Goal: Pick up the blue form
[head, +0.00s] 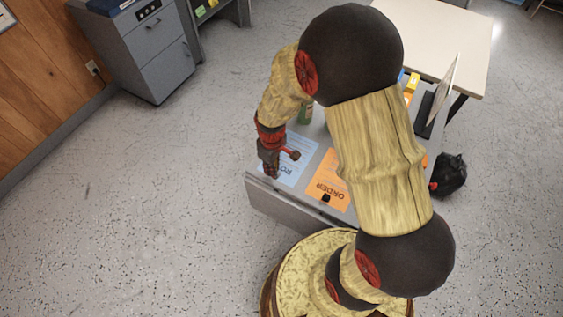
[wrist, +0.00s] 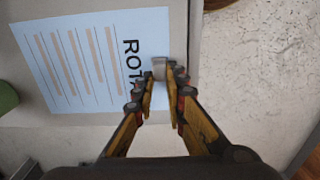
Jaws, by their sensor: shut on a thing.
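The blue form (head: 301,165) is a pale blue printed sheet on the grey desk (head: 290,212), near its front left corner. In the wrist view the blue form (wrist: 75,58) lies mostly flat, with large letters starting "ROT" and lined text. My gripper (head: 271,171) is at the sheet's front left edge. In the wrist view my gripper (wrist: 160,85) is shut on that edge, with a bit of blue between the fingers. A small grey curved piece shows at the fingertips; I cannot tell what it is. The fingers hide the end of the word.
An orange order sheet (head: 329,184) lies to the right with a small black block (head: 326,198) on it. A green can (head: 305,113) stands behind. A black bag (head: 449,174) is right of the desk. Open floor (head: 130,210) lies to the left.

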